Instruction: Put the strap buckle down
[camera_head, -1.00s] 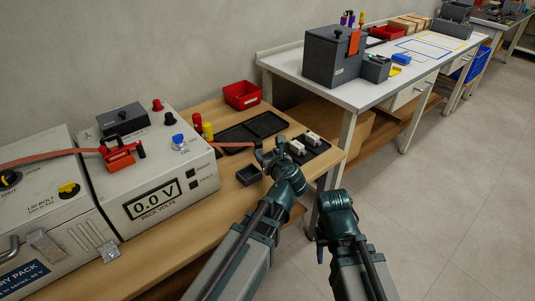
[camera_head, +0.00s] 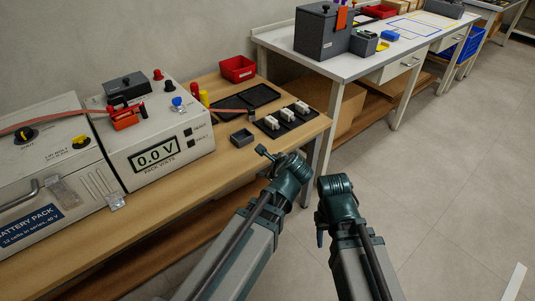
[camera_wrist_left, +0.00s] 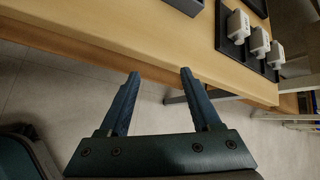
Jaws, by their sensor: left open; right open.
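A reddish strap (camera_head: 55,118) runs from the left over the battery pack to a red clamp (camera_head: 124,117) on the meter box. It carries on right to the wooden bench, where its end (camera_head: 222,112) lies beside the black tray. The buckle is too small to make out clearly there. My left gripper (camera_head: 262,152) is open and empty, off the front edge of the bench and apart from the strap. The left wrist view shows its two fingers (camera_wrist_left: 160,75) spread with nothing between. My right gripper (camera_head: 320,235) hangs in front of the bench, apart from everything.
A black tray with three white blocks (camera_head: 286,118) lies at the bench's right end. A small dark box (camera_head: 242,138), an empty black tray (camera_head: 260,95) and a red bin (camera_head: 237,69) are close by. The meter box (camera_head: 158,143) stands left. The bench's front strip is clear.

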